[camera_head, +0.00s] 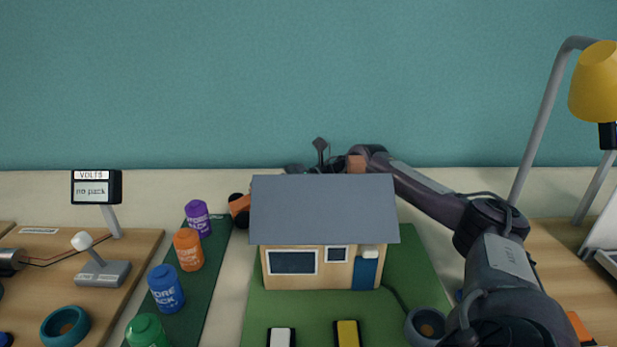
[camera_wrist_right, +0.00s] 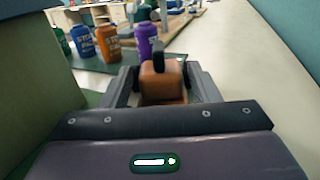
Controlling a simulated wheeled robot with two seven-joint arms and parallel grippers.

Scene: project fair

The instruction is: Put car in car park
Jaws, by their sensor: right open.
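An orange car with dark wheels (camera_head: 239,208) stands behind the left edge of the model house's grey roof (camera_head: 322,208), partly hidden by it. In the right wrist view the orange car (camera_wrist_right: 160,84) shows between the two fingers of my right gripper (camera_wrist_right: 161,92), which is open around it. My right arm reaches behind the house from the right; in the head view its gripper is mostly hidden by the roof. My left gripper is not in view.
Purple (camera_head: 197,217), orange (camera_head: 188,249), blue (camera_head: 165,288) and green (camera_head: 146,331) packs stand on a dark green strip at left. A wooden board (camera_head: 125,262) with a meter (camera_head: 97,187) lies beyond. A yellow lamp (camera_head: 596,82) stands at right.

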